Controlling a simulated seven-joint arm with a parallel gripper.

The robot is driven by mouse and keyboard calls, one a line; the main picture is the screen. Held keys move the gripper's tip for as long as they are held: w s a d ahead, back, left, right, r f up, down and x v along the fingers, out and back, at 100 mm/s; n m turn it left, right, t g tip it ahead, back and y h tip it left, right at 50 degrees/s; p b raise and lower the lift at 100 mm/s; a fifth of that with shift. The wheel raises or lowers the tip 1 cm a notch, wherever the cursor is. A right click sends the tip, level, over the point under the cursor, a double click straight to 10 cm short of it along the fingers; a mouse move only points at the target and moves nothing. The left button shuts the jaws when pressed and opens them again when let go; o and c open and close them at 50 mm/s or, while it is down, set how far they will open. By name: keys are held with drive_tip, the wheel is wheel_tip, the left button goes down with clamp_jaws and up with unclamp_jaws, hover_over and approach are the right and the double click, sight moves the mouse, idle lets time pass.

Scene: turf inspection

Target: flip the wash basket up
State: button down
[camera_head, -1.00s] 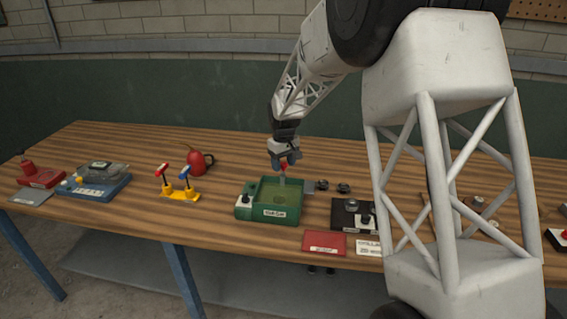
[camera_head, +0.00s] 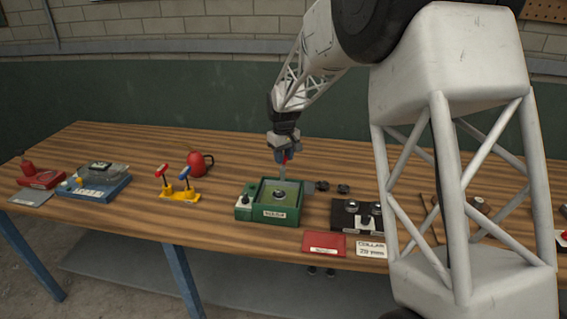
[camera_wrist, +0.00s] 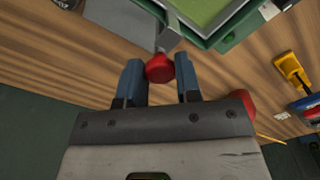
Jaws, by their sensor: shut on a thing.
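The wash basket (camera_head: 268,190) shows as a pale green panel inside the green box (camera_head: 281,215). A dark ring-shaped part (camera_head: 279,195) lies on it near the middle. The panel's corner also shows at the top of the wrist view (camera_wrist: 205,12). My gripper (camera_wrist: 160,72) is shut on a red knob (camera_wrist: 160,68) at the end of a grey lever (camera_wrist: 168,38) beside the box. In the head view my gripper (camera_head: 283,160) is just behind the box's back edge. How the lever joins the basket is hidden.
Two dark rings (camera_head: 333,187) lie right of the box. A black holder (camera_head: 345,222) with rings, a red card (camera_head: 324,244) and a white label card (camera_head: 371,247) are in front. A yellow stand (camera_head: 181,196) and red can (camera_head: 197,164) are left. The back of the table is clear.

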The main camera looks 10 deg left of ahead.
drive_tip(key=shift+r, duration=1.05)
drive_tip(key=c, duration=1.1)
unclamp_jaws()
drive_tip(key=shift+o, duration=1.3)
wheel_tip(320, 180, up, 8)
drive_tip(key=shift+f, duration=0.15)
drive_tip(key=shift+d, duration=0.1)
